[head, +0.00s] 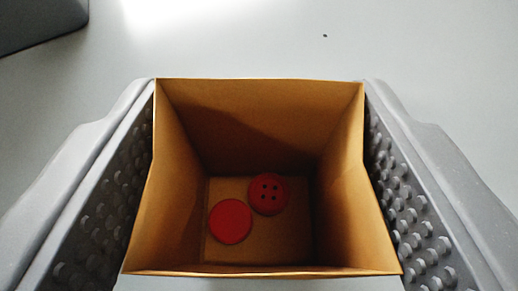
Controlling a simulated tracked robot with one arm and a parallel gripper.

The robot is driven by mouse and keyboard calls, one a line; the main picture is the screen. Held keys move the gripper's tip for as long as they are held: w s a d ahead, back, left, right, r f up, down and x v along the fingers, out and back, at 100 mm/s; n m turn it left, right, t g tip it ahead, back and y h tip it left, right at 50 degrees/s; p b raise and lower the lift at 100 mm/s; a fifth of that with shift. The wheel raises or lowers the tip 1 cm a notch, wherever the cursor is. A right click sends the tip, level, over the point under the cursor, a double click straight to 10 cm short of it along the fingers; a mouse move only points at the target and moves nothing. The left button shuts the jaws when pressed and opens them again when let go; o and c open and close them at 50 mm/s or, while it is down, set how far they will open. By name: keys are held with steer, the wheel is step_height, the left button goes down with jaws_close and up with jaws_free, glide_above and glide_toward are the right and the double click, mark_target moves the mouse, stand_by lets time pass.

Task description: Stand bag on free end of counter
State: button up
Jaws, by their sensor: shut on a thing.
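The bag (264,124) is an open-topped, brown paper-like box shape in the middle of the head view. I look down into it.
A pale grey surface (440,70) fills the background and is mostly clear beyond the bag. A dark grey object (38,22) stands at the top left corner. A tiny dark speck (325,36) shows at the top right of centre. A bright glare lies at the top.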

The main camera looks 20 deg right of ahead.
steer(key=shift+f, duration=0.1)
steer(key=o, duration=1)
steer(key=shift+o, duration=0.2)
steer(key=v, duration=1.2)
steer(key=shift+b, duration=0.3)
